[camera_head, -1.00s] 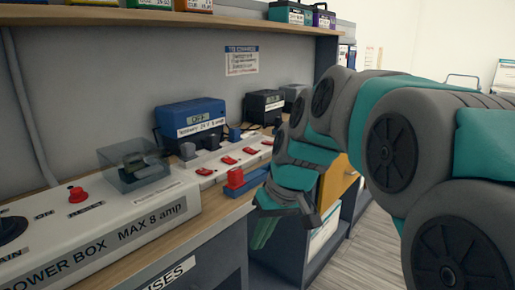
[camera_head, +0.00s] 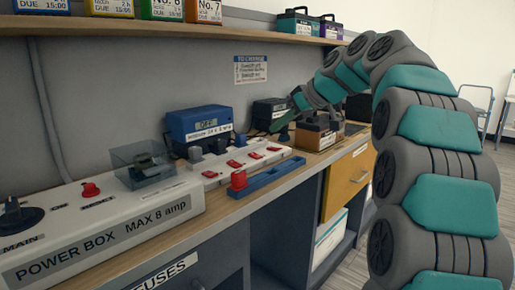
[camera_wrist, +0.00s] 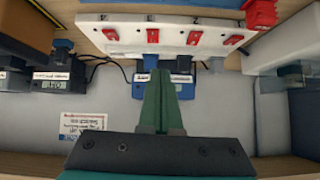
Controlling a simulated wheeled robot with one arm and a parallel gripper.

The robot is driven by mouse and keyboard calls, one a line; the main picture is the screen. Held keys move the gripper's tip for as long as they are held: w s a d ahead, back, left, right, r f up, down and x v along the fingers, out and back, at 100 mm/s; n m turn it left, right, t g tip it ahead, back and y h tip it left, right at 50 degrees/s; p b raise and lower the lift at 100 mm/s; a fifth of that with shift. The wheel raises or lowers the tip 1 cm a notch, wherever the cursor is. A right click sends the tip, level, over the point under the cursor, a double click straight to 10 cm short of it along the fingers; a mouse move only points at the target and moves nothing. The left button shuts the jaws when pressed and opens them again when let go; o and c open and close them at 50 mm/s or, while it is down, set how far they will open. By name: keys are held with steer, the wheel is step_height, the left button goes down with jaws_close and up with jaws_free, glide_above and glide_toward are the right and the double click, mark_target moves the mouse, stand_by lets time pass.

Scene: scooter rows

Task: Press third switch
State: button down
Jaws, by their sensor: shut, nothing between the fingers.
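A white power strip (camera_head: 190,181) lies on the bench with several red switches in a row. Counted from the near left end, its third switch (camera_head: 256,156) shows in the head view. In the wrist view the strip (camera_wrist: 130,30) runs across the top, and that switch appears to be the second from the left (camera_wrist: 152,36). My gripper (camera_head: 277,126) is shut and empty above the bench, toward the strip's far end. In the wrist view its green fingertips (camera_wrist: 160,72) point at the strip's plug side and appear apart from the switches.
A blue charger (camera_head: 197,122) and a dark charger (camera_head: 268,112) stand behind the strip. A blue holder (camera_head: 275,176) with a red piece (camera_head: 238,180) lies in front. A brown-and-black battery (camera_head: 318,132) stands to the right. The power box (camera_head: 110,225) is at left, a shelf (camera_head: 250,36) above.

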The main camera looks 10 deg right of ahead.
steer(key=shift+w+d+r+n+t, duration=0.3)
steer(key=shift+w+d+r, duration=0.3)
steer(key=shift+r, duration=0.2)
steer(key=shift+a, duration=0.1)
steer(key=p, duration=0.1)
glide_above(257, 155)
steer(key=f, duration=0.7)
steer(key=shift+s+d+f, duration=0.25)
steer(key=shift+s+f, duration=0.15)
steer(key=shift+w+f, duration=0.15)
steer(key=shift+f, duration=1.05)
steer(key=shift+a+f+g, duration=0.2)
steer(key=shift+g, duration=0.2)
steer(key=shift+w, duration=0.15)
